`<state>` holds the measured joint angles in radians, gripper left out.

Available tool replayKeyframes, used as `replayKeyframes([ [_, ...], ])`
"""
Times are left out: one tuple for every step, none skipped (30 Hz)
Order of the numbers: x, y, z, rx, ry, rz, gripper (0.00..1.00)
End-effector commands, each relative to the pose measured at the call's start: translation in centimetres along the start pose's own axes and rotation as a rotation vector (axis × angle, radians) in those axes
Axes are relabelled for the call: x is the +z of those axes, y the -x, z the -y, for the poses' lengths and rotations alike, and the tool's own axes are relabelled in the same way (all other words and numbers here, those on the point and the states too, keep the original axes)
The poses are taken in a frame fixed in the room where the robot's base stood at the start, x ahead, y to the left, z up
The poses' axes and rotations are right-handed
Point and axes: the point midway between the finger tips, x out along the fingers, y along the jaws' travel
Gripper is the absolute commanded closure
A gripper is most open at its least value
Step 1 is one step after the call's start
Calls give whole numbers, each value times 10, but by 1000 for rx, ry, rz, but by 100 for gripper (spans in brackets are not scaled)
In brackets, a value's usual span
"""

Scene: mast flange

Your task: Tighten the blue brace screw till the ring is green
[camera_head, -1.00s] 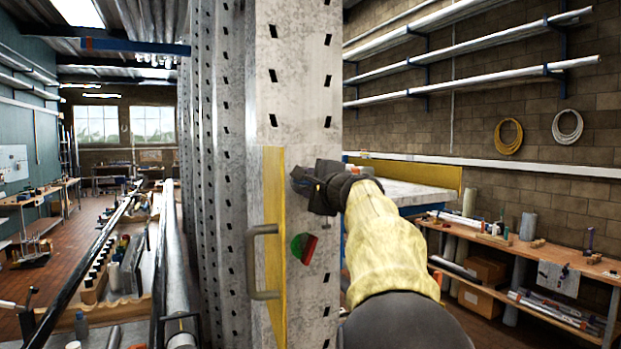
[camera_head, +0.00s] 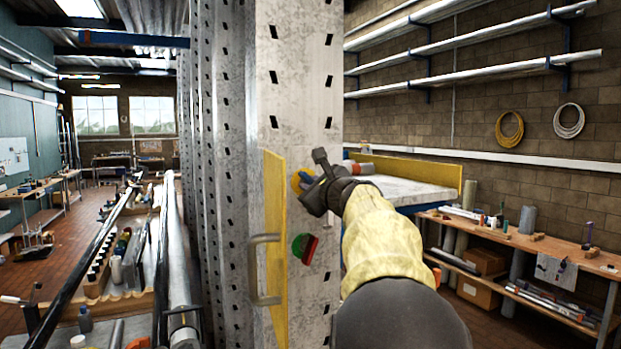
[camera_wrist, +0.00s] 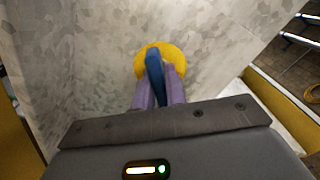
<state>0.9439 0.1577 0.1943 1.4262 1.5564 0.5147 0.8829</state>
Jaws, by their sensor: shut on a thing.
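The blue brace screw (camera_wrist: 154,72) shows in the wrist view as a blue wing-like grip standing out from the grey mast face (camera_wrist: 100,50). A round yellow ring (camera_wrist: 177,60) lies behind it on the mast; it is yellow, not green. My gripper (camera_wrist: 157,90) is shut on the blue screw, with one purple finger on each side. In the head view my gripper (camera_head: 312,192) is against the mast (camera_head: 295,100), and part of the yellow ring (camera_head: 297,180) shows at its left. The screw itself is hidden there.
A yellow plate (camera_head: 274,215) with a metal handle (camera_head: 258,270) stands out from the mast, left of my gripper. A red and green disc (camera_head: 302,247) sits below my gripper. A workbench (camera_head: 540,245) stands at the right, and pipes (camera_head: 172,240) lie at the left.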

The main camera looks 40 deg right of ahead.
Motion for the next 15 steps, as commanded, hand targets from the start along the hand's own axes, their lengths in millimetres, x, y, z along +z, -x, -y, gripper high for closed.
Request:
replayKeyframes([
  [1,0,1,3,-56,-2,100],
  [1,0,0,2,-87,-2,100],
  [1,0,0,2,-124,-1,100],
  [1,0,0,2,-146,-1,100],
  [0,0,-1,2,-147,-1,84],
  [0,0,-1,1,-144,0,76],
  [0,0,-1,1,-143,0,70],
  [0,0,-1,1,-142,0,64],
  [0,0,-1,1,-141,0,64],
  [0,0,-1,1,-141,0,64],
  [0,0,0,0,-140,0,64],
  [0,0,0,0,-140,0,64],
  [0,0,0,0,-139,1,64],
  [0,0,0,0,-139,1,64],
  [0,0,0,0,-139,1,64],
])
